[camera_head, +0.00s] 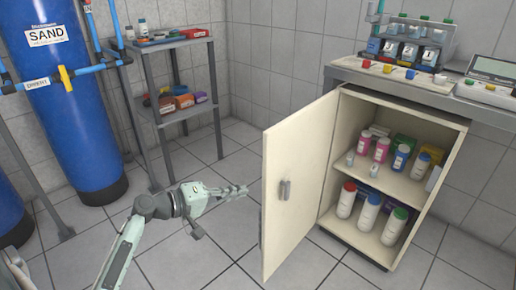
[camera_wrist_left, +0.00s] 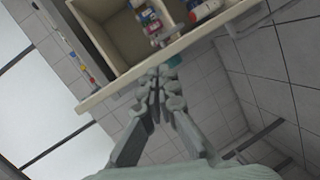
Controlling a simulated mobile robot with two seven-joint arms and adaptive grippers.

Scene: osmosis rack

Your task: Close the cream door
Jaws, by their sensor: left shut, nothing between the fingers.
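The cream door (camera_head: 301,178) stands wide open on the left side of the cream cabinet (camera_head: 349,239), with a grey handle (camera_head: 285,190) on the face turned toward me. My left gripper (camera_head: 243,190) is shut and empty, just left of the door's free edge. In the left wrist view the fingers (camera_wrist_left: 160,84) point at the door's edge (camera_wrist_left: 165,57), close to it; I cannot tell whether they touch. My right gripper is in neither view.
Bottles (camera_head: 369,212) and small boxes fill the cabinet's two shelves. A worktop (camera_head: 425,84) with instruments lies above it. A grey rack (camera_head: 152,92) and a blue sand tank (camera_head: 62,110) stand at the left. The tiled floor (camera_head: 215,252) before the door is clear.

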